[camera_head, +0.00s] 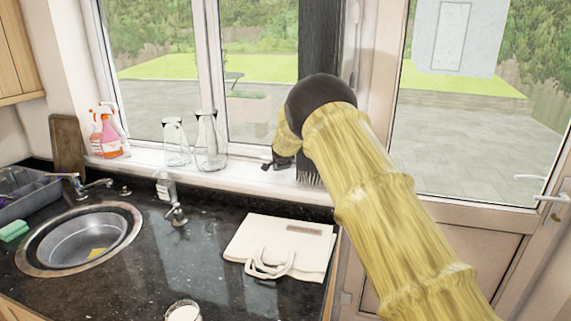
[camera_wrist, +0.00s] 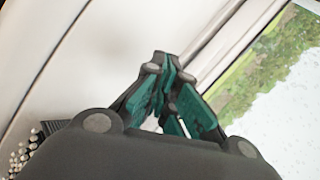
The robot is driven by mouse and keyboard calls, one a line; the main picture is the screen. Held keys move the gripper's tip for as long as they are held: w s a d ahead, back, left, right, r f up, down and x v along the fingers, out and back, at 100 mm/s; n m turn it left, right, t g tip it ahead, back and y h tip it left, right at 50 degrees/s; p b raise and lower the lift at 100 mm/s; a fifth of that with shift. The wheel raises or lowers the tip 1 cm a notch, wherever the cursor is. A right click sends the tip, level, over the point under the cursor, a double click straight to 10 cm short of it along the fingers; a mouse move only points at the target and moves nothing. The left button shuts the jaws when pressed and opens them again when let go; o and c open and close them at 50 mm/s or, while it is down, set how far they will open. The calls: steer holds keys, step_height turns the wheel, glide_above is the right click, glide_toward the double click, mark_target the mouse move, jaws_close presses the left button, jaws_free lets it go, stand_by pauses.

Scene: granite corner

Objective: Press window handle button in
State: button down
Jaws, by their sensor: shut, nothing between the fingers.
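The window (camera_head: 250,70) with a pale frame stands behind the counter, its sill running below the panes. My gripper (camera_head: 278,164) is small and dark at the end of my yellow arm, in front of the window frame near the sill. The wrist view shows its black and teal fingers (camera_wrist: 166,80) brought together and empty, over a pale frame edge with glass (camera_wrist: 285,80) at the right. I cannot make out a window handle or its button in either view; it may be hidden behind my arm or fingers. I cannot tell whether the fingertips touch the frame.
A dark panel with bristles (camera_head: 308,178) hangs beside my gripper. Glass bottles (camera_head: 210,145) and spray bottles (camera_head: 110,138) stand on the sill. A folded white bag (camera_head: 275,245) lies on the black counter. A door with a white handle (camera_head: 552,198) is at right.

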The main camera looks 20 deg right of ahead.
steer(key=shift+s+a, duration=0.1)
stand_by(0.3)
steer(key=shift+s+a, duration=0.7)
steer(key=shift+s, duration=0.35)
steer(key=shift+s+a, duration=0.65)
steer(key=shift+s, duration=0.35)
steer(key=shift+r, duration=0.1)
